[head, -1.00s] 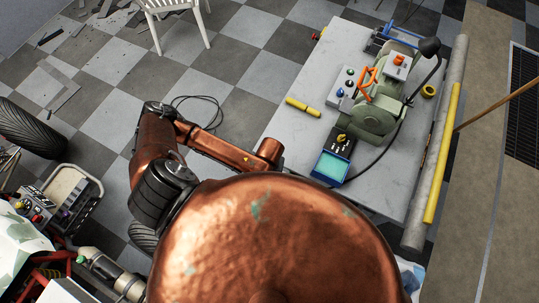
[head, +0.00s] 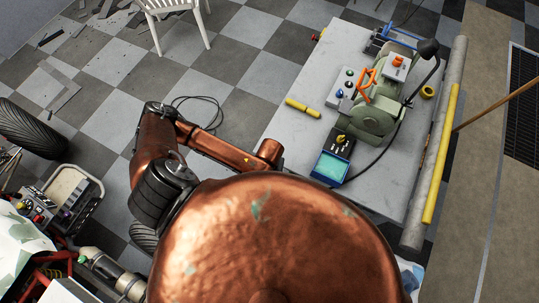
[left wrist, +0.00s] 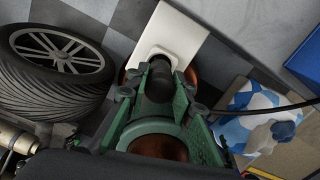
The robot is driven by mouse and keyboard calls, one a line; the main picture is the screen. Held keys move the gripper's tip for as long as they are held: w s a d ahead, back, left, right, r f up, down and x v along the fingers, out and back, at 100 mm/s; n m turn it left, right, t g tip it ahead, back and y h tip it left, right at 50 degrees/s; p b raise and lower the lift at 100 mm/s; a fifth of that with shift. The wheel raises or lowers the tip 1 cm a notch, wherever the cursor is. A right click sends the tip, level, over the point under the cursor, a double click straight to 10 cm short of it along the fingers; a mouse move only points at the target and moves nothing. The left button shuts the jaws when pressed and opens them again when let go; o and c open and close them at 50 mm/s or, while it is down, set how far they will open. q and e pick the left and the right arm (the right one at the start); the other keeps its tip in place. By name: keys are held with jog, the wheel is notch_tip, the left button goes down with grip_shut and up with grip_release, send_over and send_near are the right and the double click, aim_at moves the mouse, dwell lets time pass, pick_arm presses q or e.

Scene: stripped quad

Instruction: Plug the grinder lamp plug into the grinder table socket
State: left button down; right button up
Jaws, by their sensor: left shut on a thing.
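In the left wrist view, my left gripper (left wrist: 160,105) has green fingers shut on a dark cylindrical thing, seemingly the lamp plug (left wrist: 158,78). A black cable (left wrist: 265,107) runs from the gripper area to the right edge. In the head view, this gripper is hidden behind my copper dome; only its arm shows. The grinder lamp (head: 429,48) stands on a bent stem beside the green grinder (head: 374,117) on the pale table (head: 292,130). Its black cable (head: 377,158) crosses the table toward the near side. My right gripper is out of view.
A teal-screened meter (head: 332,167), a yellow cylinder (head: 303,107) and a switch box (head: 346,86) lie on the table. A grey pipe (head: 437,150) runs along its right side. A tire (left wrist: 55,68) and a blue-white cloth (left wrist: 258,118) flank the gripper.

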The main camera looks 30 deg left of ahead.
pick_arm(q)
jog(key=shift+f+b, duration=0.5)
jog(key=shift+f, duration=1.3)
jog(key=c, duration=1.6)
grip_release()
jog(key=shift+r, duration=0.1)
notch_tip(320, 180, up, 12)
jog(key=shift+f, duration=0.1)
